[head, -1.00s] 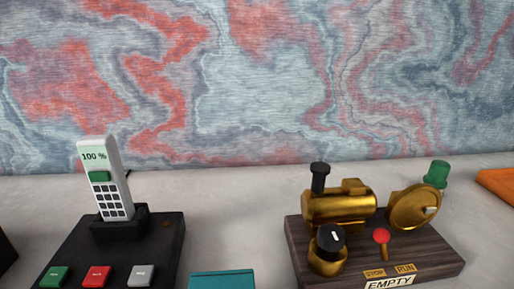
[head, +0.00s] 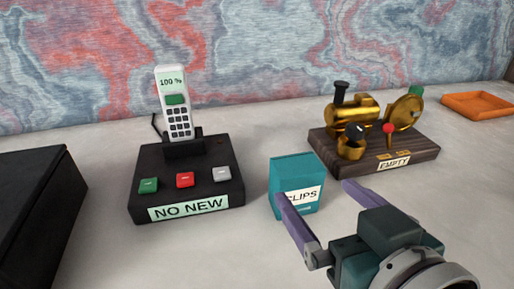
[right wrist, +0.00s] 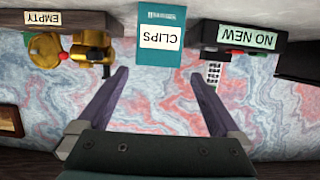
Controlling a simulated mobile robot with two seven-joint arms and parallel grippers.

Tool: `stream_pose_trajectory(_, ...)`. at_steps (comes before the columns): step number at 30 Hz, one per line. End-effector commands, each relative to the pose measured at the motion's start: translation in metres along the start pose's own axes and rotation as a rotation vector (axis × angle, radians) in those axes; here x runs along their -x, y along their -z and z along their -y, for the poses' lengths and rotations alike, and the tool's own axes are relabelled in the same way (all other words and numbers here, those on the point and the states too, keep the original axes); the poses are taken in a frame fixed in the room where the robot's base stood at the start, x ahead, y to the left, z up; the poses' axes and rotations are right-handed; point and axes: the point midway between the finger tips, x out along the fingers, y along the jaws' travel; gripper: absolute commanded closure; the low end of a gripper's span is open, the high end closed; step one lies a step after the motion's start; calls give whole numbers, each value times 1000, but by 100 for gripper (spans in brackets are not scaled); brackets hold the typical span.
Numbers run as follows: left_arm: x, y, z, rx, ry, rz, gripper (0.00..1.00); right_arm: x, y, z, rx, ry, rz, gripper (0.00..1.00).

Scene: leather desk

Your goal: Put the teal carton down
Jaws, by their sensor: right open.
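The teal carton (head: 295,172), labelled CLIPS, stands upright on the grey desk between the phone dock and the brass engine. It also shows upside down at the top middle of the right wrist view (right wrist: 160,53). My right gripper (head: 315,193) is open, with purple fingers pointing towards the carton from the front right. In the right wrist view the fingertips (right wrist: 158,74) lie to either side of the carton's line, with clear gaps. In the head view one finger covers the carton's lower left front. My left gripper is out of view.
A black phone dock (head: 190,186) with a white handset (head: 174,100) is left of the carton. A brass engine on a wooden base (head: 420,153) is to the right. A black box (head: 38,190) stands far left, an orange tray (head: 478,106) back right. The front desk is clear.

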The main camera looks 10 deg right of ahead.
Motion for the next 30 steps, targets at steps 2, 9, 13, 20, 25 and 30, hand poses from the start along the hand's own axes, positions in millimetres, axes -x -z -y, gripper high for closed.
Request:
stream_pose_trajectory(2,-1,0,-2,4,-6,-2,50,-13,1,0,3,-1,-4,0)
stream_pose_trajectory(9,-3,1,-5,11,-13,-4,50,-35,0,-1,2,-3,-1,0)
stream_pose_trajectory(13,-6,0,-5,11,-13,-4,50,-48,-1,0,3,-3,0,0)
stream_pose_trajectory(20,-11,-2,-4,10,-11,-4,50,-80,-1,2,2,-2,0,0)
stream_pose_trajectory(25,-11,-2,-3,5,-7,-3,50,-87,-1,2,1,-2,2,0)
stream_pose_trajectory(30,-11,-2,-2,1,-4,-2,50,-86,-1,2,1,-2,2,2)
